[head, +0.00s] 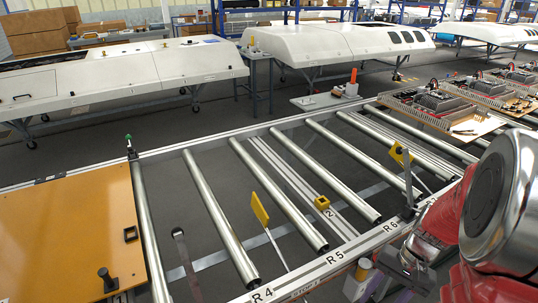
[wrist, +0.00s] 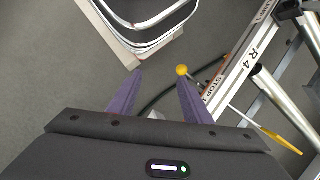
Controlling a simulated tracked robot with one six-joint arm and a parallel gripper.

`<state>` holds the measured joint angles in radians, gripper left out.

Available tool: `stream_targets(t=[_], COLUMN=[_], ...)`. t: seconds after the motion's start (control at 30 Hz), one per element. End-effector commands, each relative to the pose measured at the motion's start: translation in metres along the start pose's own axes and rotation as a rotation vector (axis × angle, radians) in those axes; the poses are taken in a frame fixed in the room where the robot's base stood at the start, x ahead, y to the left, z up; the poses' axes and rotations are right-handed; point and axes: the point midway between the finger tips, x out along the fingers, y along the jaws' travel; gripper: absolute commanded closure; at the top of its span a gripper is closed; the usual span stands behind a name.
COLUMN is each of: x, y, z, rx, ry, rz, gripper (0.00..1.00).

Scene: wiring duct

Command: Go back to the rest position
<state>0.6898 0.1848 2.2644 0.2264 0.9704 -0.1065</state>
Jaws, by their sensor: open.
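My gripper (wrist: 160,78) shows in the wrist view as two purple fingers spread apart, with nothing between them. Below the fingertips are grey floor and a dark cable. The rail marked R4 (wrist: 254,52) of the roller frame lies to the right of the fingers. A yellow knob (wrist: 182,70) appears close to the right fingertip; I cannot tell its distance. In the head view my red and silver arm fills the right edge, and I cannot make out the fingers there.
The roller frame (head: 335,254) with steel rollers crosses the head view. An orange board (head: 70,235) lies at its left, and boards with electrical parts (head: 440,108) at its right. White shells (head: 120,75) on stands are behind. A chrome-edged object (wrist: 150,22) is at the wrist view's top.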

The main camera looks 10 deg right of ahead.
Motion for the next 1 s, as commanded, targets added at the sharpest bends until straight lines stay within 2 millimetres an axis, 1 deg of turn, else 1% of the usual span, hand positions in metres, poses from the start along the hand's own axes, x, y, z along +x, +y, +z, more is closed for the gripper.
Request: stream_targets(t=[0.03,0.4,0.77,1.0], x=[-0.007,-0.045,-0.078,-0.097], y=[-0.006,-0.040,-0.073,-0.095], z=[0.004,0.036,0.072,0.101], rx=[-0.023,-0.171,-0.359,-0.494], ry=[0.024,0.188,0.352,0.455], rz=[0.017,0.114,0.166,0.174], gripper=[0.55,0.55,0.55,0.55])
